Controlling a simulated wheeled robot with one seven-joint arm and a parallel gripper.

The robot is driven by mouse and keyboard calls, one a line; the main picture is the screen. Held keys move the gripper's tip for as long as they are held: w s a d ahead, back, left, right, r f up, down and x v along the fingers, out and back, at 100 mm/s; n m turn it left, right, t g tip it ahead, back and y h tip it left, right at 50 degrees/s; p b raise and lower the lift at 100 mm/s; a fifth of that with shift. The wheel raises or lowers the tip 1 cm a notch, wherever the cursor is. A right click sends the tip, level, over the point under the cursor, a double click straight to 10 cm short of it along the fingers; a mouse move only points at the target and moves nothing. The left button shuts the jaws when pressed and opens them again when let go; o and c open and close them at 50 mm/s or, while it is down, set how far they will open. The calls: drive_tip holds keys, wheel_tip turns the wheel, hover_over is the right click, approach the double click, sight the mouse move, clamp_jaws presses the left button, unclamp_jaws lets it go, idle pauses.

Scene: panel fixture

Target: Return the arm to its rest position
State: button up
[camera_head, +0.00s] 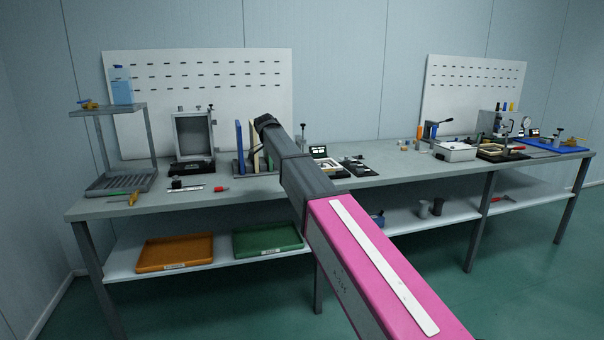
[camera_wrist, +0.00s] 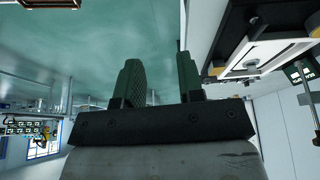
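My arm reaches from the bottom right of the head view up and left over the front of the workbench (camera_head: 235,199). It has a pink link with a white strip, then a dark grey link that ends near the wooden-edged and blue upright boards. I cannot make out my gripper's fingers in the head view. In the wrist view my gripper (camera_wrist: 159,66) shows two green ridged fingers standing apart with a clear gap between them. Nothing is held between them. The teal floor shows beyond the fingers.
A grey open-front fixture box (camera_head: 193,136) and a metal rack (camera_head: 110,110) stand on the left of the bench. An orange tray (camera_head: 175,252) and a green tray (camera_head: 268,240) lie on the lower shelf. A white box (camera_head: 456,152) stands right. Open floor lies in front.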

drive_tip(key=s+d+f+n, duration=0.2)
drive_tip(key=s+d+f, duration=0.1)
drive_tip(key=d+f, duration=0.3)
drive_tip(key=s+d+f+n, duration=0.2)
drive_tip(key=s+d+f, duration=0.1)
drive_tip(key=f, duration=0.4)
drive_tip(key=s+d+f+n+y, duration=0.2)
drive_tip(key=s+d+f+n, duration=0.3)
drive_tip(key=s+d+f, duration=0.3)
drive_tip(key=s+d+f+n+g+y, duration=0.1)
drive_tip(key=s+d+f+n+y, duration=0.1)
drive_tip(key=s+d+f+n, duration=0.3)
drive_tip(key=s+d+f, duration=0.2)
drive_tip(key=s+f, duration=0.3)
drive_tip(key=s, duration=0.2)
drive_tip(key=s+d+f, duration=0.2)
drive_tip(key=s+f, duration=0.3)
drive_tip(key=s, duration=0.1)
drive_tip(key=shift+s+d+f, duration=0.3)
drive_tip(key=shift+s, duration=0.05)
